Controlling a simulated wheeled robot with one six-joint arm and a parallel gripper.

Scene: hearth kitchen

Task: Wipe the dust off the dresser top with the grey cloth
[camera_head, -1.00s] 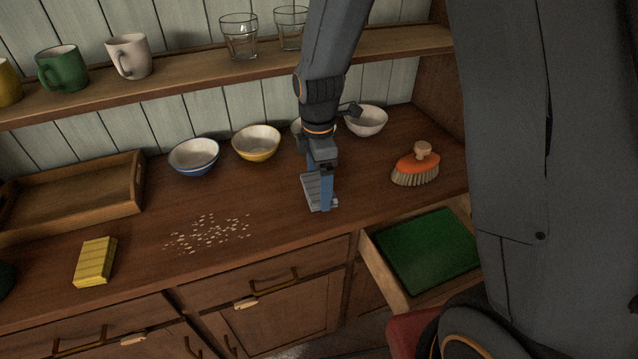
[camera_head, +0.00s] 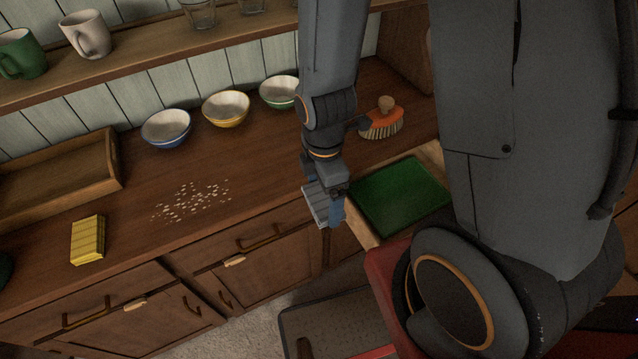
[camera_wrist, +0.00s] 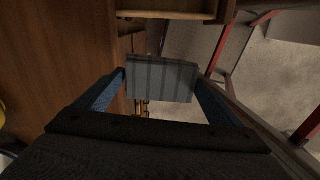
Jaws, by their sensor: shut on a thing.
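The grey cloth (camera_head: 318,204), a folded striped pad, is held in my gripper (camera_head: 330,207) near the dresser's front edge, beside the open drawer. In the wrist view the cloth (camera_wrist: 162,79) sits between the two blue fingers of my gripper (camera_wrist: 160,90), which are shut on it. The cloth appears raised, out at the front edge. The dresser top (camera_head: 255,165) is brown wood. A patch of pale flecks of dust (camera_head: 192,201) lies on it, to the left of my gripper and apart from the cloth.
A yellow sponge-like block (camera_head: 88,240) and a wooden tray (camera_head: 112,160) are at left. Bowls, blue (camera_head: 166,130), yellow (camera_head: 226,110) and green-rimmed (camera_head: 279,93), stand behind. An orange brush (camera_head: 382,122) is at back right.

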